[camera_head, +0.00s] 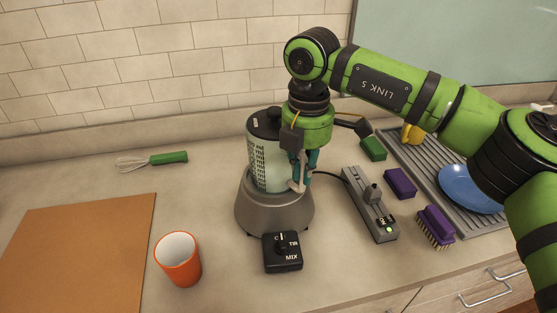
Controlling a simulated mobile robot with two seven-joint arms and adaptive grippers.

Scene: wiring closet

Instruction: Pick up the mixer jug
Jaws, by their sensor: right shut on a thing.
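The mixer jug (264,165) is pale and translucent with dark markings and a black lid. It stands upright on the grey mixer base (262,211); I cannot tell whether there is a small gap between them. My right gripper (299,180) comes down from above at the jug's right side and is shut on the jug there, apparently at its handle, which the fingers mostly hide. My left gripper is not in view.
A black MIX switch box (283,252) sits in front of the base. An orange cup (178,259), brown board (78,255) and whisk (153,161) lie left. A power strip (370,206), purple brush (436,226), sponges and drying rack with blue plate (468,189) lie right.

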